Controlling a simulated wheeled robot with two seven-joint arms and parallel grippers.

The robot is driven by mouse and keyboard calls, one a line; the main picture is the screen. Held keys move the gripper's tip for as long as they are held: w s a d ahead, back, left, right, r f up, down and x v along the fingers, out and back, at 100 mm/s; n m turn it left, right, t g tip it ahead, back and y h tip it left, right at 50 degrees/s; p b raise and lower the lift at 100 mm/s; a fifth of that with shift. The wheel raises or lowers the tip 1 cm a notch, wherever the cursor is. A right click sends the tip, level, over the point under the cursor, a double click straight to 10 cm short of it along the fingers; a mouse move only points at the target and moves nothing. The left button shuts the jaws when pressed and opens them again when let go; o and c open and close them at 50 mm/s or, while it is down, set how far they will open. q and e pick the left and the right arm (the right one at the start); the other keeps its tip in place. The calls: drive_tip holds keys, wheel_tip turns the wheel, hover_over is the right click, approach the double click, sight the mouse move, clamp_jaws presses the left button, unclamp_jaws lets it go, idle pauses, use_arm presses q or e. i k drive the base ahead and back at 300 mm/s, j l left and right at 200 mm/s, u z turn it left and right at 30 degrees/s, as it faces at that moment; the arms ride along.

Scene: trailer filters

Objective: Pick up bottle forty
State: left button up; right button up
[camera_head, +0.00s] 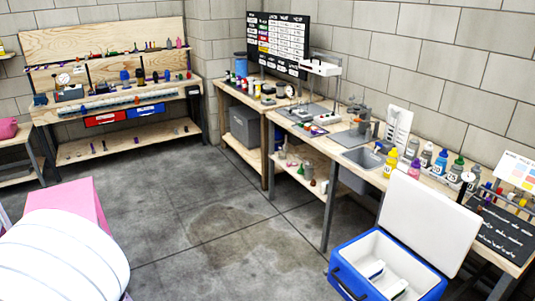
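Several labelled bottles stand upright on the right workbench (295,120), beside the sink. Neither of my grippers is in view.
A blue cooler (350,262) with its white lid (425,220) raised stands on the floor before the bottles. A sink (362,158) lies left of them, a dark board (507,235) to their right. The middle floor is clear. A pink block (62,196) is at lower left.

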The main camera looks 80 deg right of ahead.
sight(390, 164)
drive_tip(key=l+z, duration=0.1)
drive_tip(key=z, duration=4.4)
